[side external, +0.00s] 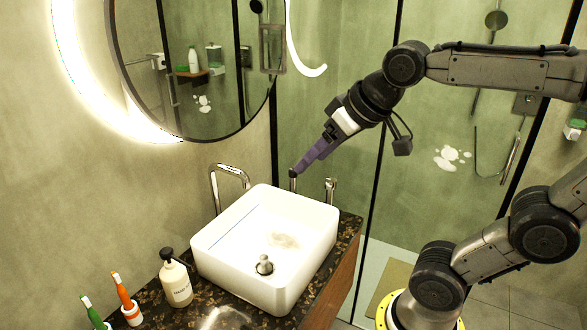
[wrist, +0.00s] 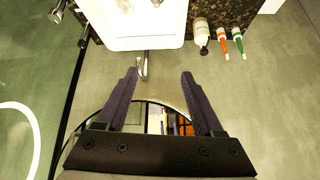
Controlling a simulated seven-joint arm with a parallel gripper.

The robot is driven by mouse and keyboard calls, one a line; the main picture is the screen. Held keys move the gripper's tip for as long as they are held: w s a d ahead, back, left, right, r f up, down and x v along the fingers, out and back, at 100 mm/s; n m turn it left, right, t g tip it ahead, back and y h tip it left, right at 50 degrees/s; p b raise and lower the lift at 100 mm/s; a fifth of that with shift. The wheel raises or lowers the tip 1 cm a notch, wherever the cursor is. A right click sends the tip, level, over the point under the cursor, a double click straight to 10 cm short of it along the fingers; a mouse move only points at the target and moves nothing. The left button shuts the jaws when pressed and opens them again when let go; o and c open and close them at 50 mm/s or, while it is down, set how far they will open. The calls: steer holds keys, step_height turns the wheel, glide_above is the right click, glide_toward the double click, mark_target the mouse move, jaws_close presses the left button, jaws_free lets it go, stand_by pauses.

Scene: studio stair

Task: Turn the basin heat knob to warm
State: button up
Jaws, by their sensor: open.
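The white basin (side external: 225,262) sits on a dark speckled counter; it fills the top of the wrist view (wrist: 120,43). Two slim upright metal fittings stand by its far edge: a dark-topped one (side external: 293,181) and a chrome one (side external: 331,189). I cannot tell which is the heat knob, and no warm mark is readable. A chrome spout (side external: 214,186) arches at the basin's left rear. My gripper (side external: 300,170) is open with dark purple fingers, tips close to the dark-topped fitting in the side view. In the wrist view nothing is between the fingers (wrist: 160,75); contact cannot be told.
A round lit mirror (side external: 150,60) hangs behind. Dark-framed shower glass (side external: 345,110) stands behind my gripper.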

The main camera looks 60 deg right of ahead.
steer(key=w+d+r+m+h, duration=0.1)
steer(key=w+d+r+m, duration=0.15)
steer(key=w+d, duration=0.6)
steer(key=m+g+h, duration=0.1)
steer(key=m+g, duration=0.3)
steer(key=m, duration=0.1)
glide_above(293, 173)
steer(key=s+a, duration=0.2)
steer(key=s, duration=0.1)
step_height(293, 173, down, 18)
steer(key=x, duration=1.2)
steer(key=shift+f, duration=0.2)
jaws_close()
